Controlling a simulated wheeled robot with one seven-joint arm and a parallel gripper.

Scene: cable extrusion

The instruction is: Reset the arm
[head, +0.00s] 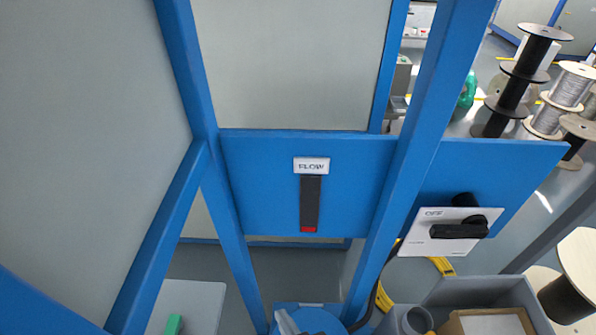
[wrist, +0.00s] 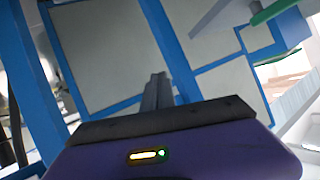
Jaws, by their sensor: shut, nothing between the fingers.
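My gripper (wrist: 158,82) shows in the wrist view, its two dark fingers together with nothing between them. It points toward grey panels in blue frames (wrist: 205,45) and is apart from them. I cannot make out the gripper in the head view. The arm's pose shows only in part.
A blue panel (head: 255,185) carries a FLOW label (head: 311,166) above a dark slot with a red end. A white box marked OFF with a black rotary handle (head: 460,230) is at right. Blue posts (head: 425,110) frame the area. Cable spools (head: 515,85) stand at far right.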

